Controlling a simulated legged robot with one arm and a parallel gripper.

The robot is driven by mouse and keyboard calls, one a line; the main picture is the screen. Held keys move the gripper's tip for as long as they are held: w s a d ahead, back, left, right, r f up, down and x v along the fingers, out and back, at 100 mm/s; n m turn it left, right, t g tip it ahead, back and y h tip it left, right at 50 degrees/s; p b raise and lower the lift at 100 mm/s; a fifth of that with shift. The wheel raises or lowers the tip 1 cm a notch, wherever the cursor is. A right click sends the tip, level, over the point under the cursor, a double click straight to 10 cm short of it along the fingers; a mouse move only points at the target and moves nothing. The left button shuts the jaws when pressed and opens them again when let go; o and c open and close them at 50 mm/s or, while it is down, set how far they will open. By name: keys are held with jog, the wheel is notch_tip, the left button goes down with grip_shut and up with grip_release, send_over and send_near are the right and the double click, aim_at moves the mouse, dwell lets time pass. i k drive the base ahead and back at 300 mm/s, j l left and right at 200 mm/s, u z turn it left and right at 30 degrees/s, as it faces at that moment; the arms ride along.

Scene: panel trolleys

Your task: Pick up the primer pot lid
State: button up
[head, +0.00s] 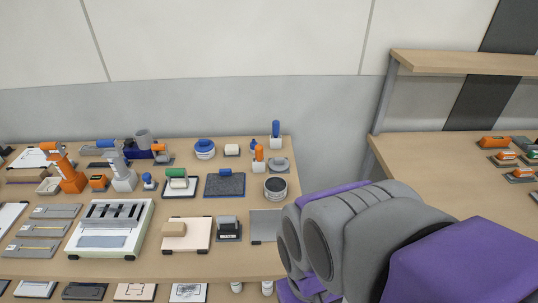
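A small grey round piece with a raised middle (278,163) lies near the right end of the left table; it looks like the primer pot lid, but it is too small to be sure. Just in front of it stands a round pale pot with a dark top (275,188), apart from it. A white round pot with a blue top (204,148) stands farther left at the back. My grey and purple arm fills the lower right, to the right of these things. My gripper's fingers do not show.
Orange-topped (259,158) and blue-topped (275,134) upright tools stand close by the grey piece. A dark blue-edged pad (225,185) and a grey plate (265,226) lie nearby. A second table with a raised shelf (460,62) stands right, across a gap.

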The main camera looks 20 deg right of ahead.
aim_at(278, 164)
jog(key=i, duration=0.45)
jog(key=z, duration=1.6)
